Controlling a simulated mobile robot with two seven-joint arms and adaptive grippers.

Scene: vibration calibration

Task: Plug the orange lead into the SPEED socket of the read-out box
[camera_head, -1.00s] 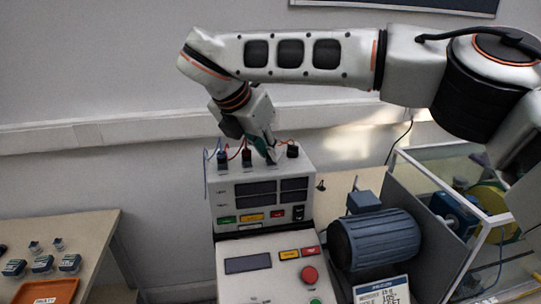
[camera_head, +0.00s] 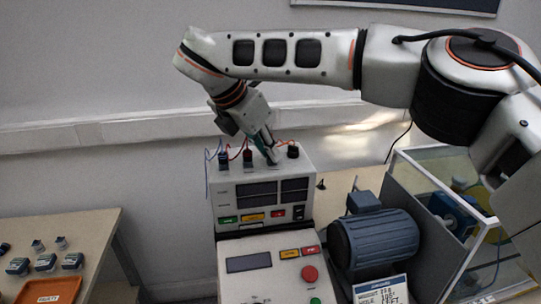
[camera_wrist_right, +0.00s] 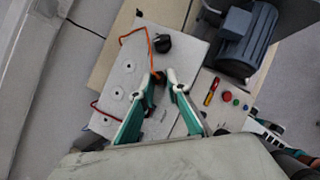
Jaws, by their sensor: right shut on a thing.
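The read-out box (camera_head: 226,190) stands in the middle of the head view, with plugs and leads on its top. My right gripper (camera_head: 271,158) reaches down to the box top, between a dark plug on its left and a black knob on its right. In the right wrist view its green fingers (camera_wrist_right: 163,82) are closed around a dark plug (camera_wrist_right: 159,78). The orange lead (camera_wrist_right: 152,56) runs from that plug along the box top. Whether the plug sits in a socket is hidden by the fingers. The SPEED label cannot be read. My left gripper is not in view.
The black knob (camera_wrist_right: 161,43) is close to the fingertips. A blue lead (camera_head: 207,172) and a red lead (camera_wrist_right: 97,108) are also on the box. A control panel (camera_head: 246,263) is in front, and a blue motor (camera_head: 372,240) is to the right. An orange tray (camera_head: 50,291) lies on the left table.

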